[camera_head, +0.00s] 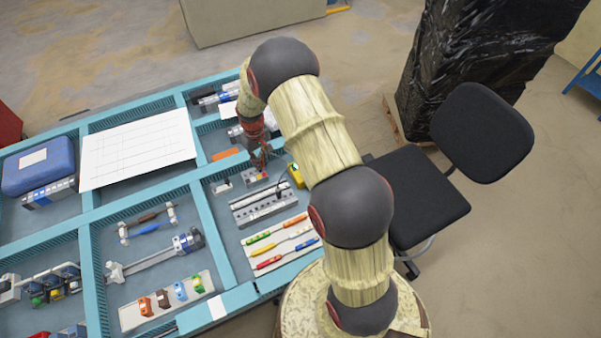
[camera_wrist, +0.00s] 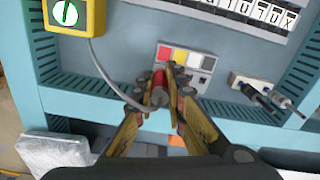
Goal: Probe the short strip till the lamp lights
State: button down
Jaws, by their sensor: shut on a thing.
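My gripper (camera_wrist: 161,92) is shut on a red probe (camera_wrist: 159,80), seen nearly end-on between the fingertips in the wrist view. In the head view my gripper (camera_head: 262,160) is above the short strip (camera_head: 254,176), beside the yellow tester (camera_head: 296,175).
A long strip (camera_wrist: 245,8) with lettered tiles lies beyond the short strip. A small pale block (camera_wrist: 250,82) with dark-tipped plugs is to the right. Teal dividers (camera_head: 207,190) wall the compartment. Coloured screwdrivers (camera_head: 280,242) lie on a tray nearer my base.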

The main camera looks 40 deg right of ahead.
jog(key=shift+r, duration=0.1)
jog(key=shift+r+p, duration=0.9)
jog(key=shift+r, duration=0.8)
